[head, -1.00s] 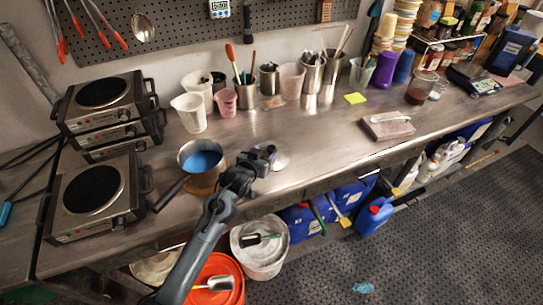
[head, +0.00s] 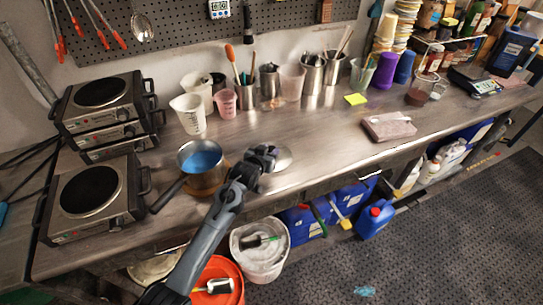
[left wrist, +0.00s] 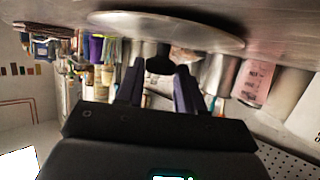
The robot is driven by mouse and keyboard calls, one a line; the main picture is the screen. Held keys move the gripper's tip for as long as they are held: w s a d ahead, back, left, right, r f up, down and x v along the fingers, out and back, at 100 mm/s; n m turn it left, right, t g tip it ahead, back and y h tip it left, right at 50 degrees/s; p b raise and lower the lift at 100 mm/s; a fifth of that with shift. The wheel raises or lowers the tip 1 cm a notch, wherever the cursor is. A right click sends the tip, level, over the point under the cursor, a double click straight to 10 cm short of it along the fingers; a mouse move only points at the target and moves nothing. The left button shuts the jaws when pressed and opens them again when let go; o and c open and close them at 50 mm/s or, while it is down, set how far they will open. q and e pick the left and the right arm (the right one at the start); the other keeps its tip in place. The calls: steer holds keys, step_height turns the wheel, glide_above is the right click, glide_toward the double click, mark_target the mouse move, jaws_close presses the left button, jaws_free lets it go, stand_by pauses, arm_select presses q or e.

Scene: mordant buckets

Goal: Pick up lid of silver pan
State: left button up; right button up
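The silver pan (head: 212,182) stands on the steel bench with blue liquid inside and its dark handle to the lower left. Its round silver lid (head: 284,160) lies on the bench to the right of the pan, partly hidden by my left gripper (head: 266,156). In the left wrist view the lid (left wrist: 205,36) shows edge-on at the top, with its dark knob (left wrist: 160,62) pointing toward my gripper. The two fingers of my left gripper (left wrist: 160,78) are apart, one on each side of the knob, with no clear contact. My right gripper is not in view.
Hot plates (head: 95,190) stand at the left of the bench. Measuring cups (head: 190,113) and tool canisters line the back. A pinkish block (head: 388,127) lies to the right. Bench around the lid's right side is clear. Buckets (head: 260,247) stand below the front edge.

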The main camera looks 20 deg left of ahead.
arm_select(q)
jaws_close()
steer(key=shift+r, duration=0.2)
